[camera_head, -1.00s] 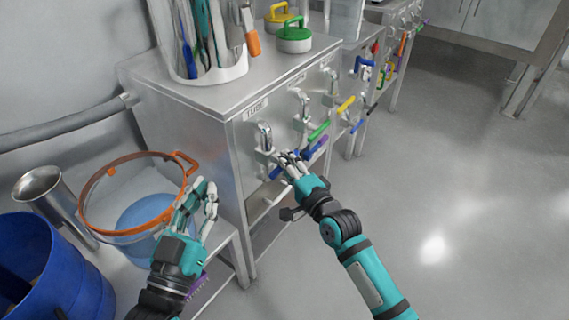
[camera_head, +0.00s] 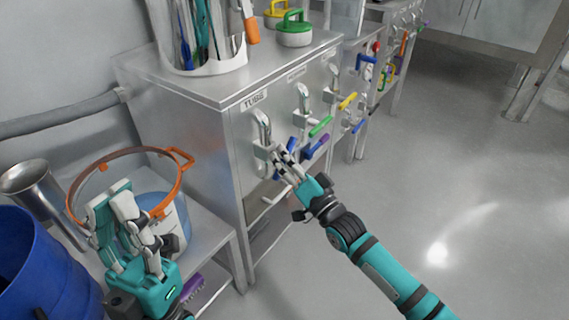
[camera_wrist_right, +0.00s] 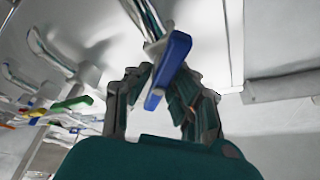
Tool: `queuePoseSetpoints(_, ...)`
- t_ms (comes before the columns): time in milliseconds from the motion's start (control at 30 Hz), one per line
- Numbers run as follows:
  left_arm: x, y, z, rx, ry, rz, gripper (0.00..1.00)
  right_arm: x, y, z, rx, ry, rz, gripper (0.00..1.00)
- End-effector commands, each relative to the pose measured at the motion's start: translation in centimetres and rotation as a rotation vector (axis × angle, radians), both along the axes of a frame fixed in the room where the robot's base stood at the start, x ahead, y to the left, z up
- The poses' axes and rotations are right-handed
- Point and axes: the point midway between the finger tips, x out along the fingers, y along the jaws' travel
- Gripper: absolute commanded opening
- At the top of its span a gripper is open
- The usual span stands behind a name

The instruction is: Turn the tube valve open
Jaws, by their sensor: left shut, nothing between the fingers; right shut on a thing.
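The tube valve (camera_head: 262,146) is a metal spout and body on the front of the steel cabinet, below the "TUBE" label (camera_head: 254,100). My right gripper (camera_head: 283,161) is at this valve, shut on its blue handle (camera_head: 291,145). In the right wrist view the blue handle (camera_wrist_right: 168,70) lies between my right gripper's fingers (camera_wrist_right: 161,92), with the metal spout behind it. The fingers hide part of the handle in the head view. My left gripper (camera_head: 124,215) is shut and empty at the left, in front of the orange-rimmed clear vessel.
Valves with a green handle (camera_head: 320,126) and a yellow handle (camera_head: 347,101) stand close to the right. A blue bin (camera_head: 45,270) and the orange-rimmed vessel (camera_head: 180,180) crowd the left. The floor (camera_head: 470,190) at right is clear.

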Motion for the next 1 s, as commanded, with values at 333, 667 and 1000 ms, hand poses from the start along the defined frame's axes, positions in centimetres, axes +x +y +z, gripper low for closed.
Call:
queuePoseSetpoints(333,0.1,0.0,-1.8,0.002,0.005,0.001,0.0,0.1,-0.1,-0.3,-0.199,-0.265,0.0,0.0)
queuePoseSetpoints(667,0.1,0.0,-2.5,0.002,0.006,0.001,0.0,0.0,0.0,-0.2,-0.35,-0.476,0.001,0.0)
queuePoseSetpoints(1000,0.1,0.0,-2.7,0.002,0.007,0.001,0.0,0.0,0.0,-0.2,-0.435,-0.591,0.001,0.0)
